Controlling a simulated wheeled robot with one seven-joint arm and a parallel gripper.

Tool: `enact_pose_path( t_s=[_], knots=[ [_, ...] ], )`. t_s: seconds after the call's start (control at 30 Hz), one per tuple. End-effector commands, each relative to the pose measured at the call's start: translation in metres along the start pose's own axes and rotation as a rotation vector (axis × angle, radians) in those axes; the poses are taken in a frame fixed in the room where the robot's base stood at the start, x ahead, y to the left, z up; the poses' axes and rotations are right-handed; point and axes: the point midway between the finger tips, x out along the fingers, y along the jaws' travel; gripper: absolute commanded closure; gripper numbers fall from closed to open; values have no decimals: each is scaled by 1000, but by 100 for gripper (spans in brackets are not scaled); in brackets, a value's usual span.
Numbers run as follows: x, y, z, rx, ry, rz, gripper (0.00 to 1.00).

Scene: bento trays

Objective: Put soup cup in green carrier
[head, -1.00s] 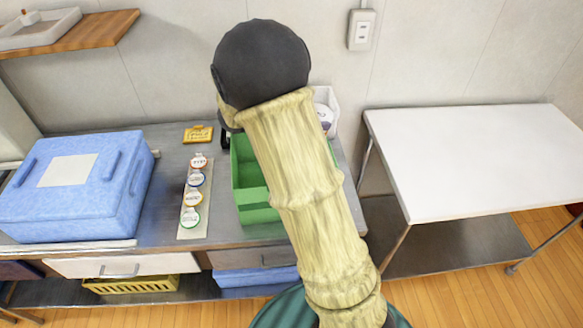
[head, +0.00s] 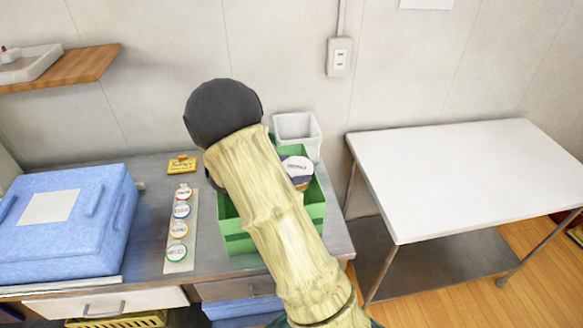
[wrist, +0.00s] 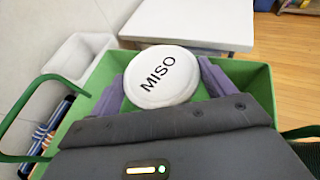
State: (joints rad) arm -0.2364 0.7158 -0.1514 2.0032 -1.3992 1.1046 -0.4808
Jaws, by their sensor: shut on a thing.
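The soup cup has a round white lid marked MISO, seen in the wrist view (wrist: 160,77). My gripper (wrist: 162,88) is shut on it, with a purple finger on each side. In the head view the cup (head: 298,168) shows beside my forearm, over the right rear part of the green carrier (head: 314,205). The carrier is an open box on the counter; its green walls surround the cup in the wrist view (wrist: 240,78). The cup's base is hidden, so I cannot tell whether it touches the carrier floor. My forearm covers the carrier's middle.
A white bin (head: 298,132) stands just behind the carrier. A strip with several round labels (head: 179,228), a yellow sign (head: 182,165) and a large blue box (head: 70,215) lie to the left. A white table (head: 450,170) stands to the right across a gap.

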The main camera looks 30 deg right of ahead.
Motion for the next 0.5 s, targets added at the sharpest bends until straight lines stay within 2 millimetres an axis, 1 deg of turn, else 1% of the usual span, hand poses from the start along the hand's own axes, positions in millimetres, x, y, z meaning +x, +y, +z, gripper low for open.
enact_pose_path(
  t_s=[0.23,0.5],
  knots=[
    [0,0,0,2,-1,1,47],
    [3,0,-7,1,0,1,47]
  ],
)
